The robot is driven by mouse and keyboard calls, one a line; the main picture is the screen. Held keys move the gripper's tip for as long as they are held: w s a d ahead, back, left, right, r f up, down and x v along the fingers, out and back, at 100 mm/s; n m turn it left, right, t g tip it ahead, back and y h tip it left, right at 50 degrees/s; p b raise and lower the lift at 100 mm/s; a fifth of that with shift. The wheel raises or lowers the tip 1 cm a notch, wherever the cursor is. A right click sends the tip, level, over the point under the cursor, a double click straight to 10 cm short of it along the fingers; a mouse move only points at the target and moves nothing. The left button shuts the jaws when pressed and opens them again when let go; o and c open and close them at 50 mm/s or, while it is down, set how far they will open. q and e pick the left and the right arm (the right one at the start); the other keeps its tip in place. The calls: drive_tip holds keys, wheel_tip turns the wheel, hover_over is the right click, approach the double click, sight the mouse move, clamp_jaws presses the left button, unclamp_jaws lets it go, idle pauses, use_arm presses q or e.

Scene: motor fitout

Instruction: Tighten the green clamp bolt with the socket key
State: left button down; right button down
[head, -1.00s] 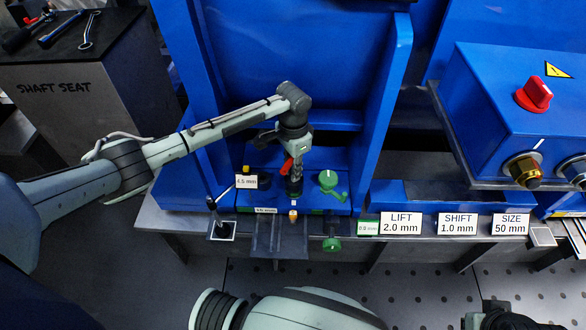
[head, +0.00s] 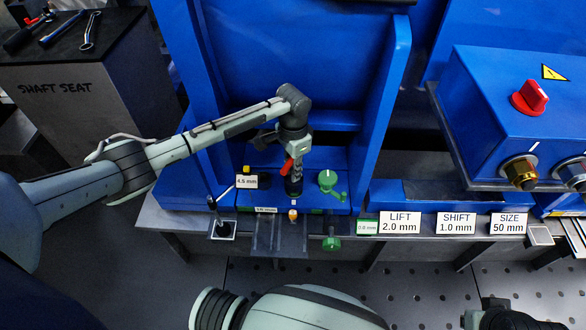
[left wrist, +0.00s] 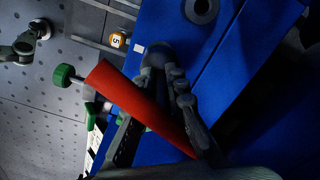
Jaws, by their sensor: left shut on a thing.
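My left gripper (head: 295,160) points down over the blue machine bed and is shut on a red-handled tool, which I take to be the socket key (head: 288,166). The key's red handle (left wrist: 140,105) slants across the left wrist view between the fingers. Below the gripper in the head view is a dark upright cylinder (head: 293,187); whether the key sits on a bolt there is hidden. A green handled part (head: 328,180) stands just right of it. A green knob (head: 332,243) sits lower at the front edge and also shows in the left wrist view (left wrist: 63,75). I cannot tell which green part is the clamp bolt.
Blue uprights flank the arm. Signs for lift (head: 400,223), shift and size stand along the front ledge. A blue control box (head: 500,110) with a red knob is at right. A dark table (head: 75,45) with tools is at upper left. My right arm crosses the bottom.

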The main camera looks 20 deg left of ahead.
use_arm(q)
drive_tip(key=shift+f+b, duration=0.6)
drive_tip(key=shift+f, duration=0.65)
idle(0.4)
drive_tip(key=shift+r+m+p, duration=0.1)
drive_tip(key=shift+m+p, duration=0.5)
drive_tip(key=shift+m, duration=0.8)
